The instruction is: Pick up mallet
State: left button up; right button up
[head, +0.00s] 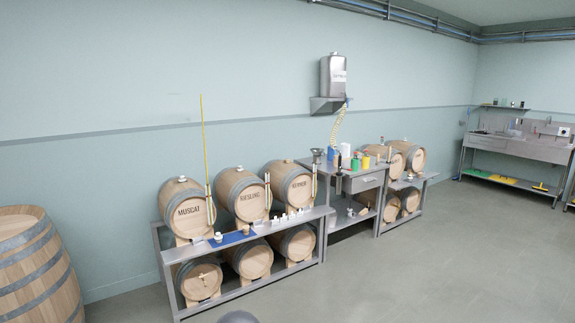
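I cannot make out a mallet for certain. A small wooden-toned object (246,230) stands at the right end of a blue mat (232,238) on the barrel rack; it is too small to tell what it is. A white-topped object (218,237) stands at the mat's left end. Neither my left nor my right gripper is in view.
The steel rack (165,257) holds barrels marked MUSCAT (184,196), RIESLING (240,185) and another, with more below. A steel table (350,184) with bottles and cups adjoins it. A large barrel (38,260) stands at left. A sink bench (520,148) is far right. The floor (420,270) in front is clear.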

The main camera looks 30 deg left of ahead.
aim_at(335, 158)
jog(key=i+j+u, duration=0.1)
jog(key=i+u, duration=0.2)
jog(key=i, duration=3.25)
jog(key=j+u, duration=0.05)
jog(key=j, duration=0.05)
